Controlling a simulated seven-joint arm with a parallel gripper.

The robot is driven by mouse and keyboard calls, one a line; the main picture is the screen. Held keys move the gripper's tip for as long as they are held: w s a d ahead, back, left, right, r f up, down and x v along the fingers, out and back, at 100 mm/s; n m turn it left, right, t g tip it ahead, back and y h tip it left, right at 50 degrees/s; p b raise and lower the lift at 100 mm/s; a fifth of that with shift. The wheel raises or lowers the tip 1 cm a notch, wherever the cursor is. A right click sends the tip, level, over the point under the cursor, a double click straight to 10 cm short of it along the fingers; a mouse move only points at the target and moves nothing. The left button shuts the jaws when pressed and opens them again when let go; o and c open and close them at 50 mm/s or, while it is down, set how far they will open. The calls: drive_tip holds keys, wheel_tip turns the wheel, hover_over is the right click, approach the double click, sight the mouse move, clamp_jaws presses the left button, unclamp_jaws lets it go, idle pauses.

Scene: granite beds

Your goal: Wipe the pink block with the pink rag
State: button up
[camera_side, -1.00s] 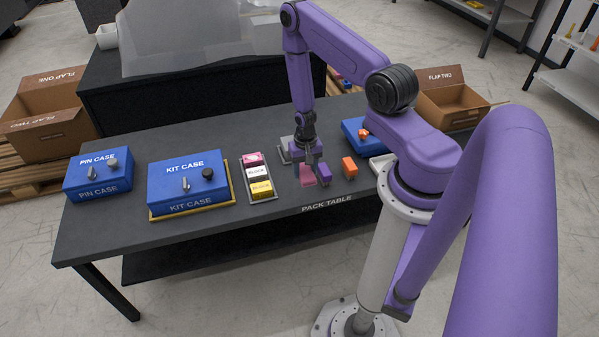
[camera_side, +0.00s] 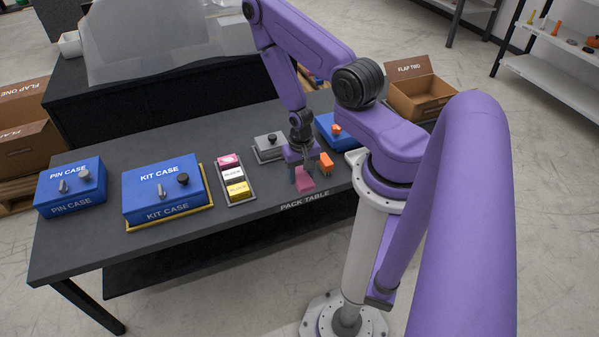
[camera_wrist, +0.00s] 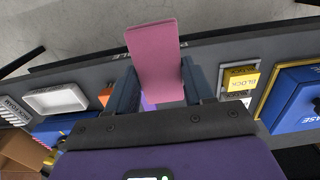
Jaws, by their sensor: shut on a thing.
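The pink rag (camera_side: 305,181) is pinched between the fingers of my gripper (camera_side: 301,172), at the front part of the table. In the wrist view the rag (camera_wrist: 155,60) sticks out flat beyond the two fingers of my gripper (camera_wrist: 165,88). The pink block (camera_side: 229,160) lies at the back end of a narrow grey tray (camera_side: 240,204), left of my gripper and apart from the rag. A white block (camera_side: 232,173) and a yellow block (camera_side: 237,189) lie in front of it. I cannot make out the pink block in the wrist view.
The blue kit case (camera_side: 163,193) and pin case (camera_side: 70,188) stand left of the tray. A grey plate with a knob (camera_side: 268,147) is behind my gripper. An orange item (camera_side: 326,164) stands close on its right, with a blue case (camera_side: 333,128) behind.

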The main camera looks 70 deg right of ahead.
drive_tip(key=o, duration=0.3)
drive_tip(key=shift+c, duration=1.1)
drive_tip(key=shift+w+f, duration=0.2)
drive_tip(key=shift+w, duration=0.05)
drive_tip(key=w+d+f+m, duration=0.1)
drive_tip(key=w+m, duration=0.3)
drive_tip(key=w, duration=0.4)
drive_tip(key=w+d+f+m, duration=0.2)
drive_tip(key=w+d+m, duration=0.1)
drive_tip(key=w, duration=0.5)
drive_tip(key=w+d+f+m, duration=0.2)
drive_tip(key=w+m, duration=0.4)
drive_tip(key=w, duration=0.2)
drive_tip(key=shift+f, duration=0.15)
drive_tip(key=w+d+r+m, duration=0.1)
drive_tip(key=w+r+m, duration=0.2)
drive_tip(key=w+m, duration=0.35)
drive_tip(key=shift+n, duration=0.75)
drive_tip(key=shift+w+f, duration=0.2)
drive_tip(key=shift+f, duration=0.75)
drive_tip(key=shift+w+f, duration=0.2)
drive_tip(key=shift+f, duration=0.7)
drive_tip(key=shift+w+f, duration=0.2)
drive_tip(key=shift+f, duration=0.75)
